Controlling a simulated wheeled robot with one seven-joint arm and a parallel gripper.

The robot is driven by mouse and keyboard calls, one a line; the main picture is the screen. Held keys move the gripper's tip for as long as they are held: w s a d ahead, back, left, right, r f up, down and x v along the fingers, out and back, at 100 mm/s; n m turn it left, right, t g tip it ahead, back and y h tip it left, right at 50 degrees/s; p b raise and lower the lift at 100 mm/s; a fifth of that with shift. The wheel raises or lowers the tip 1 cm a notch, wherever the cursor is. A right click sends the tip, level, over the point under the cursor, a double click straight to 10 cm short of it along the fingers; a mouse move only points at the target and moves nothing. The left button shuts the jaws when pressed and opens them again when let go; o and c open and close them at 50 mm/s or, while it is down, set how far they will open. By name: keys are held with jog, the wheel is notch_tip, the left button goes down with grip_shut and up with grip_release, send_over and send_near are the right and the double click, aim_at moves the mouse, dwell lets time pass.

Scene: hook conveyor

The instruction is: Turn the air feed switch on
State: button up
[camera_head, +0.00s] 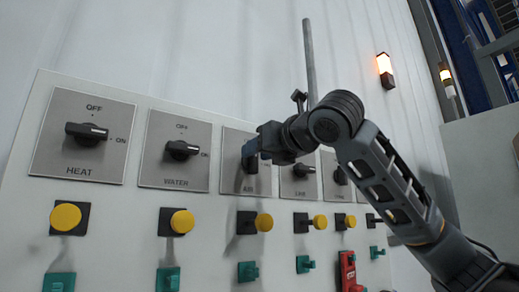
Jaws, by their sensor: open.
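The air switch (251,186) is a dark rotary knob on a grey square plate labelled AIR, third from the left on the white panel. My gripper (254,150) is at this knob, coming from the right, with its fingertips over or just in front of the knob's upper part. The gripper is open. It hides much of the knob and the top of the plate, so I cannot tell which way the knob points or whether the fingers touch it.
The heat knob (87,132) and water knob (182,150) are to the left, both lying roughly level towards ON. Another knob (302,170) is close on the right, under my arm. Yellow buttons (264,222) and green parts (248,271) stick out below. An orange lamp (385,70) glows on the wall.

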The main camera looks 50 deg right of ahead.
grip_shut()
dwell(0.4)
jog(key=shift+m, duration=0.3)
jog(key=shift+s+d+f+m+b, duration=0.1)
jog(key=shift+d+f+m+b, duration=0.2)
jog(key=shift+m, duration=2.6)
jog(key=shift+d+f+m+b, duration=0.25)
jog(key=shift+m, duration=2.65)
jog(key=shift+s+d+f+m+b, duration=0.1)
jog(key=shift+d+f+m+b, duration=0.2)
jog(key=shift+m, duration=2.6)
grip_release()
jog(key=shift+a, duration=0.1)
